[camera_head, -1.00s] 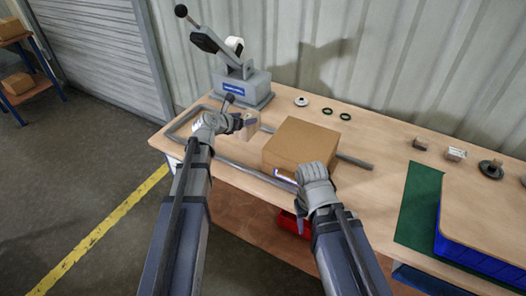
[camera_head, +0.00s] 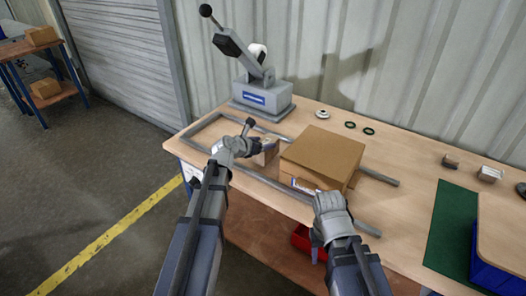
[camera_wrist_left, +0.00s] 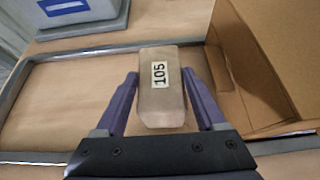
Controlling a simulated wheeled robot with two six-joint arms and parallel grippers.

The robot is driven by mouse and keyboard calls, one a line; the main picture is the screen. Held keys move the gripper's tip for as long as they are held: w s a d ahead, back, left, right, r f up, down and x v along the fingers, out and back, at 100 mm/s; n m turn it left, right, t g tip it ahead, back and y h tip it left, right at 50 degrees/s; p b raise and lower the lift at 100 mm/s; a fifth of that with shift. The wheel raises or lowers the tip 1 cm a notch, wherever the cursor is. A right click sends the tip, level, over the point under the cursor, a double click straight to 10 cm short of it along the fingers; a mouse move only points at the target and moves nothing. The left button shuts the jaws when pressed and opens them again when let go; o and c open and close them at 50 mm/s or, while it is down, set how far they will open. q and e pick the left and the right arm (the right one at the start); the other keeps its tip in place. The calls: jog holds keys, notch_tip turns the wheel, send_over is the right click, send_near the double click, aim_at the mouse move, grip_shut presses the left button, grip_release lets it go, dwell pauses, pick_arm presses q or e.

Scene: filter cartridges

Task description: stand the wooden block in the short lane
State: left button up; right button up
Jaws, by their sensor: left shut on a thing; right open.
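The wooden block (camera_wrist_left: 161,88), pale with a "105" label, is between the purple fingers of my left gripper (camera_wrist_left: 160,100), which is shut on it. In the head view the block (camera_head: 268,152) shows just right of my left gripper (camera_head: 258,150), left of the cardboard box. I cannot tell whether it touches the table. Grey rails (camera_head: 204,125) make a long frame on the table; the block is over its left part, between the rails and the box. My right gripper (camera_head: 328,200) is open at the box's near right corner; its fingertips are hard to make out.
The cardboard box (camera_head: 322,153) sits across the rails and bounds the space on the right. A grey lever press (camera_head: 262,95) stands behind the rails. Small rings and parts lie along the back. A green mat (camera_head: 455,225) and a blue bin (camera_head: 490,262) are at the right.

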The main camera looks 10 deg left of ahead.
pick_arm(q)
jog(key=shift+f+b, duration=0.3)
jog(key=shift+f, duration=0.55)
pick_arm(e)
jog(key=shift+f, duration=0.8)
pick_arm(q)
jog(key=shift+f, duration=0.15)
jog(key=o, duration=1.6)
pick_arm(e)
jog(key=shift+f, duration=0.1)
pick_arm(q)
jog(key=shift+r, duration=0.25)
jog(key=p+v, duration=0.5)
jog(key=v, duration=0.7)
jog(key=shift+f+p, duration=0.15)
jog(key=shift+p, duration=0.25)
pick_arm(e)
notch_tip(320, 180, up, 6)
